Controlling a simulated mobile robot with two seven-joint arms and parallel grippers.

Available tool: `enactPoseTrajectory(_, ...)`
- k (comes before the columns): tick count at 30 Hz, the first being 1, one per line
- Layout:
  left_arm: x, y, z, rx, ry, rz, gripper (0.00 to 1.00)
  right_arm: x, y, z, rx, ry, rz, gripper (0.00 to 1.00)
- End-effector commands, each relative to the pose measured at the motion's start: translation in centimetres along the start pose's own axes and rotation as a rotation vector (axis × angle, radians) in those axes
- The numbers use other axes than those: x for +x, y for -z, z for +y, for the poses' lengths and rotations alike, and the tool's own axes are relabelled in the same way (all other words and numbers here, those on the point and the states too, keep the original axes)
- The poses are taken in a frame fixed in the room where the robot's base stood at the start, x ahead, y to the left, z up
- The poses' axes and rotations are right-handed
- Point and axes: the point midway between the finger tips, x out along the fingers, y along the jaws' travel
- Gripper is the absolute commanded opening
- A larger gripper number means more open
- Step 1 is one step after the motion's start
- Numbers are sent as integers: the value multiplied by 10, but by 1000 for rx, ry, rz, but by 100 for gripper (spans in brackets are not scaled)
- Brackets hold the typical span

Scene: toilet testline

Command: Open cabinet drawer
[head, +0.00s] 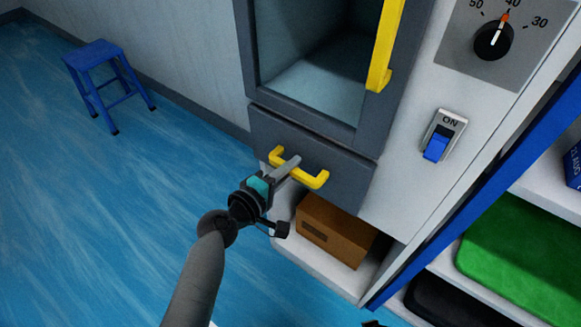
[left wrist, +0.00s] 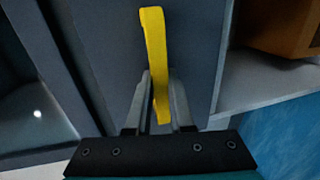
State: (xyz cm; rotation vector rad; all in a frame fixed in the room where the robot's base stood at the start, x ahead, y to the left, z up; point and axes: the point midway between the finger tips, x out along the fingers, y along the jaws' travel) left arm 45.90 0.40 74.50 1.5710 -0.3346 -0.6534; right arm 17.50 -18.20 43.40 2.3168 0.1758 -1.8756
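The cabinet drawer (head: 335,185) is a dark grey front below the glass-windowed compartment, and it looks closed. Its yellow bar handle (head: 315,181) runs across the front. My left gripper (head: 287,170) reaches the handle from the lower left, with its fingers at the bar. In the left wrist view the handle (left wrist: 154,40) passes between the two grey fingers, which sit close on either side of it. They look shut on it, though contact on the right side is hard to see.
A cardboard box (head: 333,230) sits in the open space under the drawer. A yellow door handle (head: 385,50) is above. A switch (head: 440,138) and dial (head: 493,40) are on the right panel. A blue stool (head: 103,75) stands far left. The floor left of the cabinet is clear.

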Motion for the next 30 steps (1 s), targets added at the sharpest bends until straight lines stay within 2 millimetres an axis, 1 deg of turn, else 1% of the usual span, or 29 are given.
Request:
enactPoseTrajectory(1,0,0,0,0,0,0,13,0,0,0,0,0,0,50)
enactPoseTrajectory(3,0,0,0,0,0,0,6,0,0,0,0,0,0,50)
enactPoseTrajectory(5,0,0,0,0,0,0,0,0,0,0,0,0,0,50)
enactPoseTrajectory(30,0,0,-1,0,1,1,0,0,0,0,0,0,1,50)
